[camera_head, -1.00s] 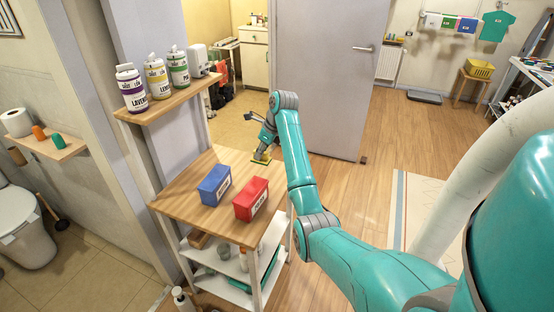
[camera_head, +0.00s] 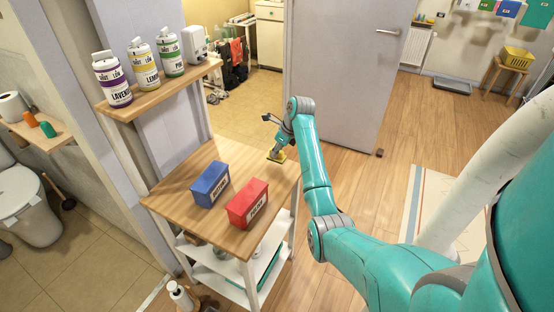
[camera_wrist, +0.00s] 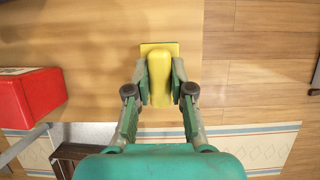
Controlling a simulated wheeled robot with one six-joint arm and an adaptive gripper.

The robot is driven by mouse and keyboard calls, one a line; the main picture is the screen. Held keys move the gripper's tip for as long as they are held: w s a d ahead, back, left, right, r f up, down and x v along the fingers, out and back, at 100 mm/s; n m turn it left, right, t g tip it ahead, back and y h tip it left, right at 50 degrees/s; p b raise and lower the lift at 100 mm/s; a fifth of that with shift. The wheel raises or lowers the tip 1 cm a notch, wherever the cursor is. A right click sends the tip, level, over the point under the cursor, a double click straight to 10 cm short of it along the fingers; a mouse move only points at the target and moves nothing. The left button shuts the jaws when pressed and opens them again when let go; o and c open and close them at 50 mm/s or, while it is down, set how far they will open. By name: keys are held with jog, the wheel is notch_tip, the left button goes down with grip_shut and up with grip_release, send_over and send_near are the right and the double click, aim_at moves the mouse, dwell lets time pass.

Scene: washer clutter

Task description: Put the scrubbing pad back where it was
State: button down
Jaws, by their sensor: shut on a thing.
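The scrubbing pad (camera_head: 277,157) is a small yellow piece at the far right part of the wooden cart top (camera_head: 200,160). In the wrist view the pad (camera_wrist: 160,78) shows as a rounded yellow block on a flat yellow square. My gripper (camera_wrist: 160,88) is shut on the block, one finger on each side. In the head view my gripper (camera_head: 279,150) points down over the cart top near its right edge. I cannot tell whether the pad touches the wood or is just above it.
A blue box (camera_head: 210,184) and a red box (camera_head: 247,204) with labels stand on the cart top, nearer than the pad. A shelf (camera_head: 160,90) with several bottles is at the left. A grey door (camera_head: 345,70) stands behind.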

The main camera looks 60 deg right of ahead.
aim_at(278, 157)
jog(key=shift+f, duration=2.05)
jog(key=shift+f, duration=0.1)
jog(key=c, duration=1)
grip_release()
jog(key=v, duration=1.2)
jog(key=shift+w+a, duration=0.1)
